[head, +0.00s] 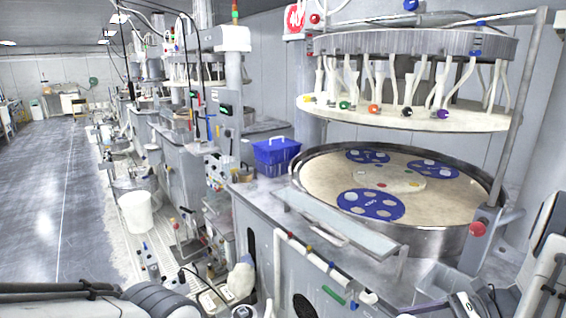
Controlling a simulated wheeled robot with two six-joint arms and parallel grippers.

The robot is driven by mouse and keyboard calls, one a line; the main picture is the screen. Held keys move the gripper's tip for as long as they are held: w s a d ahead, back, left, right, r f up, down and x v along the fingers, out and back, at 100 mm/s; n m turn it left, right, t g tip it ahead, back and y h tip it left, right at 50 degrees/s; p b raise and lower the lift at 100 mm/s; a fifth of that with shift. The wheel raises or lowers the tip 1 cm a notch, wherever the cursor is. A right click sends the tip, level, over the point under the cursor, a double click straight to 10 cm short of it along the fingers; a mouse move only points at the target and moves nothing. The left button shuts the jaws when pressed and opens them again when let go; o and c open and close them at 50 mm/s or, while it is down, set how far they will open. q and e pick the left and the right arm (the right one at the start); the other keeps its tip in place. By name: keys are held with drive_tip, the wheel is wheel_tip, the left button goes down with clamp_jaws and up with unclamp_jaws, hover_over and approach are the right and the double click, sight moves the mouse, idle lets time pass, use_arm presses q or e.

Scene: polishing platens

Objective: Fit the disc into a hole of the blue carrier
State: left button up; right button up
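Three blue carriers lie flat on the cream round platen (320,190). The front carrier (371,204) is nearest, with several round holes. Another carrier (367,157) is at the back left, and a third (433,169) at the back right. Pale round patches show in the holes; at this size I cannot tell discs from bare platen. I cannot pick out a loose disc for certain. Parts of my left arm show at the bottom left and of my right arm at the right edge. Neither gripper's fingertips can be made out.
A metal rim (440,240) surrounds the platen. An upper plate (410,116) with hoses hangs above it. A grey shelf (340,228) runs along the front. A blue basket (275,152) stands left of the platen. A red knob (478,229) is at the right. Open floor lies far left.

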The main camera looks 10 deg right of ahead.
drive_tip(key=s+a+f+n+g+h+b, duration=0.2)
drive_tip(key=s+f+n+g+h, duration=0.25)
drive_tip(key=n+g+h, duration=0.55)
drive_tip(key=s+a+f+n+g+h+b, duration=0.2)
drive_tip(key=s+f+n+g+h, duration=0.45)
drive_tip(key=n, duration=0.65)
drive_tip(key=w+a+f+n+t+h+b, duration=0.1)
drive_tip(key=w+f+n+t+h+b, duration=0.1)
drive_tip(key=w+n+t+h, duration=0.85)
drive_tip(key=w+a+f+n+t+y+b, duration=0.1)
drive_tip(key=w+a+f+n+t+y, duration=0.2)
drive_tip(key=w+a+n+t, duration=0.6)
drive_tip(key=a+f+n+t, duration=0.1)
drive_tip(key=a+f+n, duration=0.1)
drive_tip(key=a+n, duration=0.2)
drive_tip(key=shift+w+a+f+n+y, duration=0.15)
drive_tip(key=shift+w+n+y, duration=0.2)
drive_tip(key=shift+n, duration=0.2)
